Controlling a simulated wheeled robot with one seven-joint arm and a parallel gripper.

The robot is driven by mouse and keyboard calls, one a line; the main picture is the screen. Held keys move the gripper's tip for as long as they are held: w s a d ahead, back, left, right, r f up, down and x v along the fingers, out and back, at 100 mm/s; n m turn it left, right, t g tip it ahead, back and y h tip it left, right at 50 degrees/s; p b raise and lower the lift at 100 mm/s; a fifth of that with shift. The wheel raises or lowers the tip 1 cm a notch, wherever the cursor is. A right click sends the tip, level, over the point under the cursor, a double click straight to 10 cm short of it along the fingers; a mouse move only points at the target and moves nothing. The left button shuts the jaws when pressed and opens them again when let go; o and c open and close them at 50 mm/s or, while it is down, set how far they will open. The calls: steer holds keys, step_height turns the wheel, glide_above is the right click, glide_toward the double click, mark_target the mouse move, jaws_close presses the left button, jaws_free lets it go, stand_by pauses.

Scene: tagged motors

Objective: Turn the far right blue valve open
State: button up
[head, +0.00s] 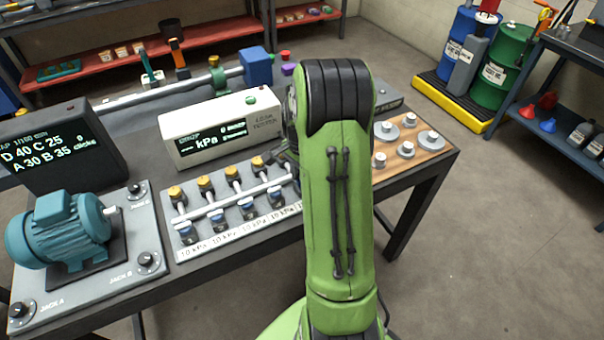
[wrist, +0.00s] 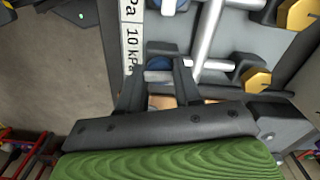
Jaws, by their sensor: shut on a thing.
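The valve at the row's right end is hidden there behind my green arm. In the wrist view, that blue valve (wrist: 158,64) sits between the fingers of my gripper (wrist: 165,68), which are closed on it. A "10 kPa" label (wrist: 132,48) lies beside it. A second blue valve (wrist: 170,6) shows at the top edge. The white kPa display (head: 218,130) stands behind the manifold; its small figures are hard to read.
Yellow knobs (head: 231,171) line the manifold's back side, and a white pipe (head: 235,203) crosses between the rows. A teal motor (head: 60,232) is on a grey plate at left. A wooden board with metal discs (head: 407,150) lies right of my arm.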

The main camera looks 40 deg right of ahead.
steer(key=shift+m, duration=0.6)
steer(key=o, duration=1)
steer(key=shift+o, duration=0.2)
step_height(320, 180, up, 16)
steer(key=p, duration=0.4)
steer(key=shift+f, duration=0.15)
steer(key=s+a+r+n+t, duration=0.1)
steer(key=s+a+r+n, duration=0.15)
steer(key=a, duration=0.25)
steer(key=s+a+r+n+t+h, duration=0.1)
steer(key=s+a+r+n, duration=0.1)
steer(key=a+r+n, duration=0.3)
steer(key=s+a+r+n+t, duration=0.1)
steer(key=s+a+n, duration=0.15)
steer(key=a, duration=0.35)
steer(key=s+a+f+n+t+y, duration=0.1)
steer(key=s+a+n+t, duration=0.1)
steer(key=s+a+n, duration=0.5)
steer(key=shift+s+a+f+n+t, duration=0.15)
steer(key=shift+s+f+n+t, duration=0.2)
steer(key=shift+s+n, duration=0.75)
